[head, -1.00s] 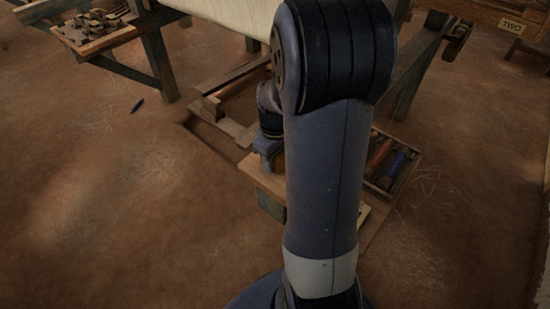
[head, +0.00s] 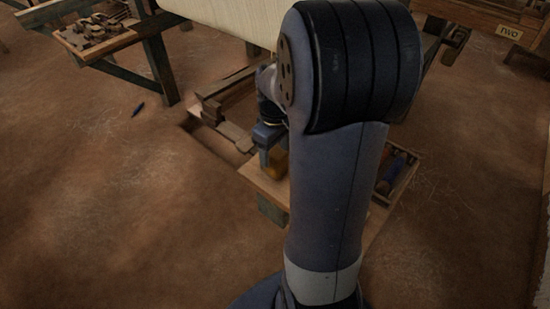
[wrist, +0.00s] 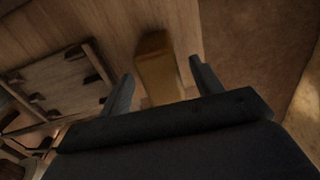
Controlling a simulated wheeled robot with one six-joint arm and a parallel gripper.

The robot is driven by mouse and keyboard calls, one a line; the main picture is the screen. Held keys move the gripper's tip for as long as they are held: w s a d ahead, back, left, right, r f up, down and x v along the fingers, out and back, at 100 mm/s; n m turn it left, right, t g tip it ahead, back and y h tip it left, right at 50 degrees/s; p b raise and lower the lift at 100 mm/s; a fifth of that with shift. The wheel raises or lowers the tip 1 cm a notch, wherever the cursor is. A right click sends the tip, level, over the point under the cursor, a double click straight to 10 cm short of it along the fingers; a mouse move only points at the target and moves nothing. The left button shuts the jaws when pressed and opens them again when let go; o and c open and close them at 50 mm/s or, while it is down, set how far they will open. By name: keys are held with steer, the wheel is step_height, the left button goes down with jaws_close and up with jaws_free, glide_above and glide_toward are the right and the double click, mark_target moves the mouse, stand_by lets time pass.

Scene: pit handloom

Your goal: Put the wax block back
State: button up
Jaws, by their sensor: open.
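The wax block (wrist: 157,66) is an amber-yellow block on a wooden board (head: 259,186). In the wrist view it lies between and just beyond my two open fingertips; I cannot tell whether either finger touches it. In the head view the yellow block (head: 279,165) shows beside my gripper (head: 264,150), partly hidden by my arm. My gripper also shows in the wrist view (wrist: 160,76), with its fingers apart.
A divided box (head: 398,173) of coloured spools stands right of my arm. The loom's cloth beam (head: 225,22) is behind. Open floor lies left.

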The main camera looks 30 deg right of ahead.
step_height(320, 180, up, 6)
steer(key=shift+r+p, duration=0.15)
steer(key=shift+p, duration=0.25)
